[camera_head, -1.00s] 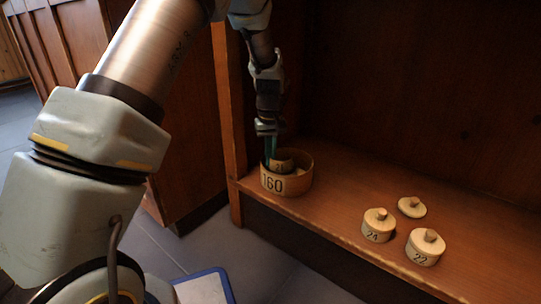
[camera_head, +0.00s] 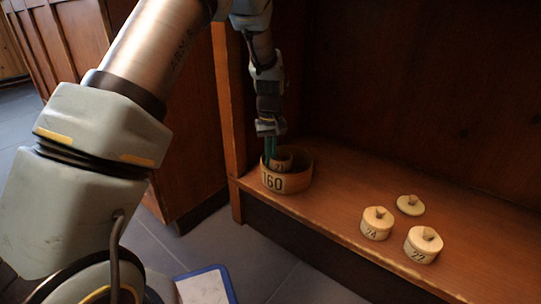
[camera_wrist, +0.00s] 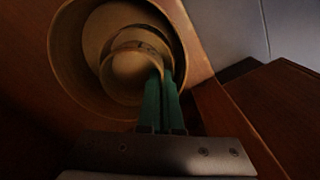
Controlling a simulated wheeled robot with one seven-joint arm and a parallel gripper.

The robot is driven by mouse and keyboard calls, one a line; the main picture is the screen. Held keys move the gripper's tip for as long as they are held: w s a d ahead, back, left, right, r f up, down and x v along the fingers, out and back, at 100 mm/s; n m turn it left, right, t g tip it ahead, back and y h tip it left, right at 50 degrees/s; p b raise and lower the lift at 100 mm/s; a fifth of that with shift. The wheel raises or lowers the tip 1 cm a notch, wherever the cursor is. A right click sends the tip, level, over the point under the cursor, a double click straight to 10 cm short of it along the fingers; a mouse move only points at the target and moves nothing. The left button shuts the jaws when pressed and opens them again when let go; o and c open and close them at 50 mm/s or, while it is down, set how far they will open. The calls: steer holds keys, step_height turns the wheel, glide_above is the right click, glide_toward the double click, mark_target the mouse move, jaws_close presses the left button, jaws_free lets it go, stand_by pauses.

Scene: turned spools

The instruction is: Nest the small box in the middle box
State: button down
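A large round wooden box marked 160 (camera_head: 287,184) stands open on the shelf near its left end. My gripper (camera_wrist: 160,78) points down into it, with two green fingers close together. They appear closed on the wall of the small round box (camera_wrist: 128,72), whose pale inside shows in the wrist view. Another curved rim (camera_wrist: 140,34), seemingly the middle box, shows just behind and around the small box. In the head view a number, perhaps 21, shows beside the fingers. Whether the small box rests on the bottom is hidden.
Two lidded round boxes, marked 24 (camera_head: 376,223) and perhaps 22 (camera_head: 423,245), stand to the right on the shelf (camera_head: 330,205). A loose knobbed lid (camera_head: 411,205) lies behind them. A wooden upright (camera_head: 228,110) stands close left of the large box.

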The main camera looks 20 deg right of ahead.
steer(key=c, duration=0.6)
jaws_free()
stand_by(0.4)
steer(key=shift+r+p, duration=0.8)
steer(key=shift+p, duration=0.25)
